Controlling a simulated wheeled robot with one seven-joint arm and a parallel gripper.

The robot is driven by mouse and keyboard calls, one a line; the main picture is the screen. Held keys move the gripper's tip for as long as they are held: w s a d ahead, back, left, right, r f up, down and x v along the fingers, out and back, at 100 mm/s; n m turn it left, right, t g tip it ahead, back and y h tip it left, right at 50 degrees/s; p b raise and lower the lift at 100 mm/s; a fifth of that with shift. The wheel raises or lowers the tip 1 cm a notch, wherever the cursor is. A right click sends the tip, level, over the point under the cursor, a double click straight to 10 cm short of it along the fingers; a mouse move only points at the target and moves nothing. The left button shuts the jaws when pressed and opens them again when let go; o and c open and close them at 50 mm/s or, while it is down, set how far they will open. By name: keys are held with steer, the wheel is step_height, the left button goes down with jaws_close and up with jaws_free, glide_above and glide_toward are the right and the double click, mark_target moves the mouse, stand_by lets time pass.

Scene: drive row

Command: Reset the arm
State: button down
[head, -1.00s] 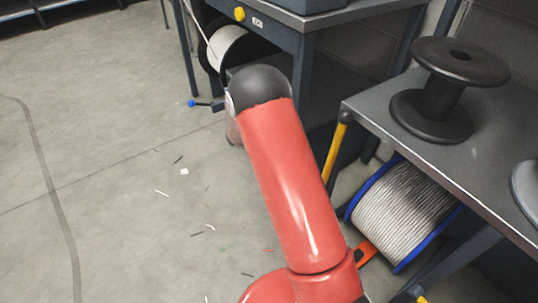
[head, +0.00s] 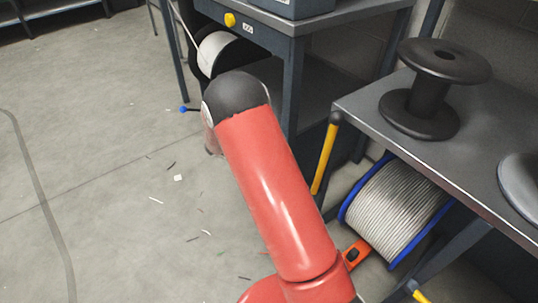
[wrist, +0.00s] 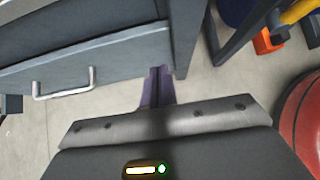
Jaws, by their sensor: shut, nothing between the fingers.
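A dark empty spool (head: 427,90) stands on the right-hand bench (head: 480,120). A blue-rimmed cable reel (head: 392,212) and an orange object (head: 355,254) are below. A workbench (head: 330,22) stands behind the arm. Open floor with scraps (head: 120,200) lies to the left.

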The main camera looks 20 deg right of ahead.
steer(key=v, duration=0.8)
steer(key=shift+a+r+p, duration=0.25)
steer(key=shift+r+p, duration=0.1)
